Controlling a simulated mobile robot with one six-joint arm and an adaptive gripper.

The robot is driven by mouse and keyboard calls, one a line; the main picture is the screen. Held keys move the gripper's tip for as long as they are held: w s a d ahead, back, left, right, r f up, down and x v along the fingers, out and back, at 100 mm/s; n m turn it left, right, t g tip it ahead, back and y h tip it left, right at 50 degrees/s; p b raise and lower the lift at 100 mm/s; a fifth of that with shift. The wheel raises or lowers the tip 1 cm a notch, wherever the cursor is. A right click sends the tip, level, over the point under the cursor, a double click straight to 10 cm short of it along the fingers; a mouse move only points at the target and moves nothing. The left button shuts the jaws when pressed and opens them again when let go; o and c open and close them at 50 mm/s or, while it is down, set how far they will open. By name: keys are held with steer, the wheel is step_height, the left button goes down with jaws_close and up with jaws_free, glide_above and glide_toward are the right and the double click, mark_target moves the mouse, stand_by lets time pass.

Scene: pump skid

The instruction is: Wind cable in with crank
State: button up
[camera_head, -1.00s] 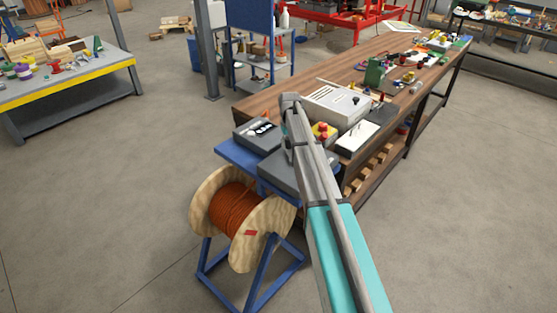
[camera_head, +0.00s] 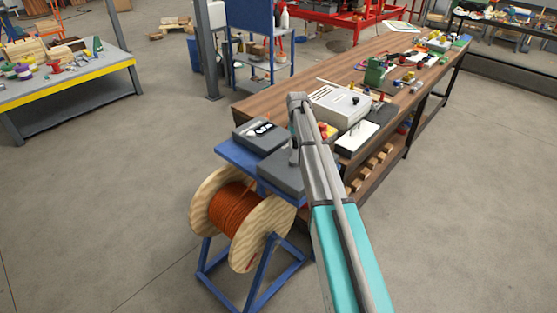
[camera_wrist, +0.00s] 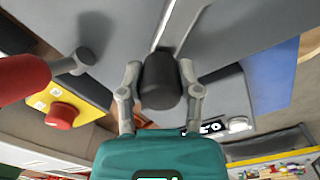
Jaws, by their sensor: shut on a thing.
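The cable drum (camera_head: 262,236) has pale wooden flanges and orange cable (camera_head: 235,207) wound on its core. It sits in a blue stand (camera_head: 262,283) at the bench's near end. In the wrist view, my gripper (camera_wrist: 160,68) is shut on a dark, rounded crank grip (camera_wrist: 161,90), with one finger on each side. A grey bar lies behind the grip. In the head view my gripper (camera_head: 294,150) is above the grey box on the stand's top, and my arm hides the grip.
A red knob (camera_wrist: 24,76) on a grey stem stands left of my gripper in the wrist view. Below it is a red button (camera_wrist: 62,115) on a yellow box. The wooden bench (camera_head: 350,75) holds a white box (camera_head: 340,106) and other items. Floor left of the drum is clear.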

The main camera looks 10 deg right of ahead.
stand_by(0.5)
steer(key=shift+s+d, duration=0.35)
steer(key=shift+d, duration=0.25)
steer(key=shift+s+d, duration=0.3)
steer(key=shift+d, duration=0.3)
steer(key=shift+w+a, duration=0.1)
